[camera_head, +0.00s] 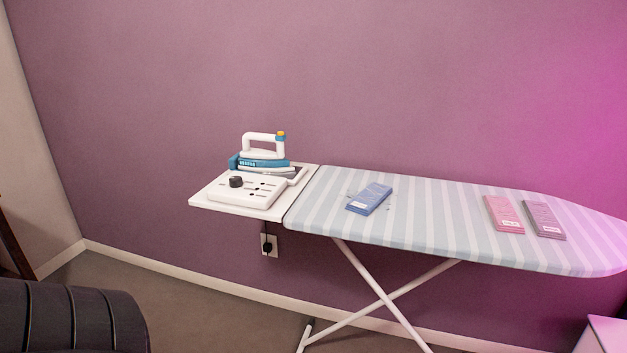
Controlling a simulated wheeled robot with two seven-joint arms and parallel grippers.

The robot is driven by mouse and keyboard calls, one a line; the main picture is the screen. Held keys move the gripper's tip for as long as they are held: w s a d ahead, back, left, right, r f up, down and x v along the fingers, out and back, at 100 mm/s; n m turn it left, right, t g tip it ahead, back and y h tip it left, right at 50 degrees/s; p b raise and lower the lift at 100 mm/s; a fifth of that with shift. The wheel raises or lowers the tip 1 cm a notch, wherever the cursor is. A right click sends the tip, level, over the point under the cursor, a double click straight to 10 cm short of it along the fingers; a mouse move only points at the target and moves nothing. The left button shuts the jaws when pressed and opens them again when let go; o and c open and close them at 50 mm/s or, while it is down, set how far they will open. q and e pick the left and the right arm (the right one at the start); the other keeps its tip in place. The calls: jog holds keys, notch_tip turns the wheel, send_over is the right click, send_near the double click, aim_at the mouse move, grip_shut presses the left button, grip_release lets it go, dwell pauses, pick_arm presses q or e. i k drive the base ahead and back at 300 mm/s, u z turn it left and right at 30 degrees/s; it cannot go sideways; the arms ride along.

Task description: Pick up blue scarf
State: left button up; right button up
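A folded blue scarf (369,198) with a pale label lies flat on the striped ironing board (420,222), left of the board's middle. It lies at a slant, with bare board around it. Neither of my grippers shows in the head view, so their positions and states are hidden.
A pink folded item (503,214) and a dark mauve one (543,219) lie on the board's right part. A white and blue iron (262,160) stands on the white shelf (215,202) at the board's left end. A dark ribbed object (70,318) fills the lower left. A white corner (608,334) shows lower right.

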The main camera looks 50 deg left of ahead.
aim_at(364, 202)
jog(key=u, duration=1.05)
jog(key=i, duration=0.95)
jog(key=u, duration=1)
